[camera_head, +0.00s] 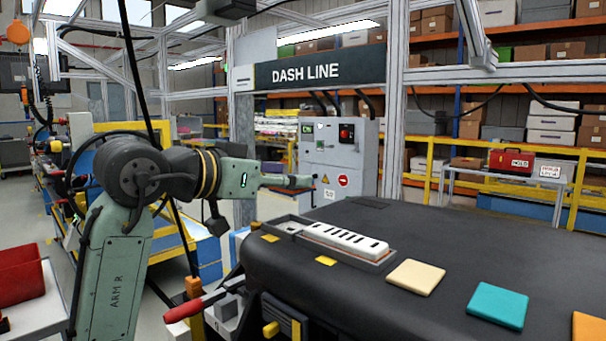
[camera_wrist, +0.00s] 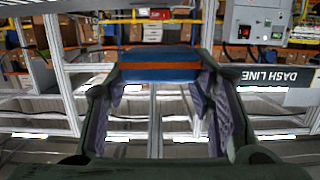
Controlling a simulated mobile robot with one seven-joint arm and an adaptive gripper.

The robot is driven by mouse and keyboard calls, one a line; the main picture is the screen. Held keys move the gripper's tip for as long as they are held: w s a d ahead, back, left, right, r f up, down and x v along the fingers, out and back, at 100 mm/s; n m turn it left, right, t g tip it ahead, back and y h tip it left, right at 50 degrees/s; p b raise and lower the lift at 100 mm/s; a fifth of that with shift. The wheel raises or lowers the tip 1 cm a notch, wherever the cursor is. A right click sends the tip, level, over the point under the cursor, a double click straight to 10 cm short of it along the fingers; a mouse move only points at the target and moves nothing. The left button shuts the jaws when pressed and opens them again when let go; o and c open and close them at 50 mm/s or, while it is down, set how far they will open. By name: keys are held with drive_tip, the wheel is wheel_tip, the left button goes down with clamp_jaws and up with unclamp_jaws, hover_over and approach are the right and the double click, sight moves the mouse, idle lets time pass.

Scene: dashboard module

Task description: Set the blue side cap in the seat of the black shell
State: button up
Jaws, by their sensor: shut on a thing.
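My gripper (camera_wrist: 161,75) shows in the wrist view with its two dark fingers apart and a blue piece with an orange band (camera_wrist: 160,54) between their tips. This piece looks like the blue side cap, and the fingers are shut on it. It is held clear in the air, with the background seen below and around it. The large black shell (camera_head: 445,225) fills the right foreground of the head view. Which part of the shell is the seat is not clear.
A white slotted panel (camera_head: 346,241) lies in a grey recess on the shell. Cream (camera_head: 415,277), teal (camera_head: 498,305) and orange (camera_head: 588,329) pads lie on its right part. A red-ended handle (camera_head: 186,309) juts out at the front left. A red bin (camera_head: 20,275) stands far left.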

drive_tip(key=shift+w+d, duration=0.1)
idle(0.4)
drive_tip(key=shift+f+b, duration=2.45)
drive_tip(key=shift+f, duration=0.55)
drive_tip(key=o, duration=1.2)
drive_tip(key=shift+f, duration=0.1)
